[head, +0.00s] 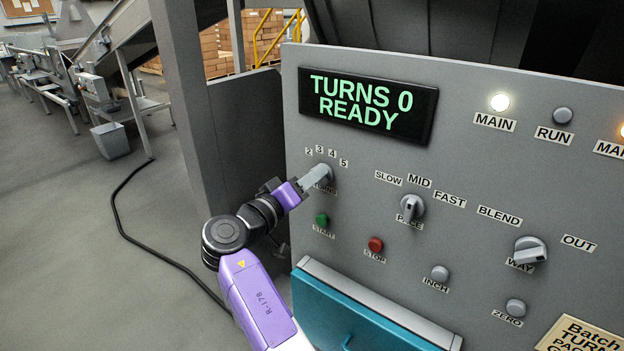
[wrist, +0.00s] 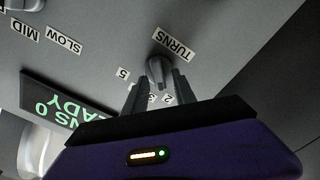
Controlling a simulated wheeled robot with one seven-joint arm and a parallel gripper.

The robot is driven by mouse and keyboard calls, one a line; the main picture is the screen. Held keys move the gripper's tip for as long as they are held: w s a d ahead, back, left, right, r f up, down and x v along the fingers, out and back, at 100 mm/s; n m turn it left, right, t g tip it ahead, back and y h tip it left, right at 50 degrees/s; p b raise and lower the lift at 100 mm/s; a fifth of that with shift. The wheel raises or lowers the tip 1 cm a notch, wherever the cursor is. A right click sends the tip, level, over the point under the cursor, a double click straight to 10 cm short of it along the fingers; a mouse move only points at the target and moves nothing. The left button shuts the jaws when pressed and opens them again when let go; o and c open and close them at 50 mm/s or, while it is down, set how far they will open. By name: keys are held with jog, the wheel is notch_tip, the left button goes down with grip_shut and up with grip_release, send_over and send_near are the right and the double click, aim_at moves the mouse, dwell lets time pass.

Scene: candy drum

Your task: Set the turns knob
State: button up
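The turns knob (head: 327,171) is a grey knob on the grey panel, under the numbers 2, 3, 4, 5 and above the TURNS label. In the wrist view the knob (wrist: 158,68) shows between the fingertips. My gripper (head: 318,178) is at the knob, its two grey fingers one on each side of it. The fingers stand apart, about the knob's width; I cannot tell whether they touch it. The display (head: 368,104) reads TURNS 0 READY in green.
Close by are the green START button (head: 322,219), the red STOP button (head: 375,244), the pace knob (head: 411,207) and the way knob (head: 530,250). The MAIN lamp (head: 500,102) is lit. A teal drawer-like front (head: 350,315) sits below. A grey post (head: 185,90) stands left of the panel.

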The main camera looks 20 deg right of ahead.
dwell(0.3)
jog(key=b+v, duration=0.2)
jog(key=v, duration=0.5)
jog(key=shift+s+a, duration=0.25)
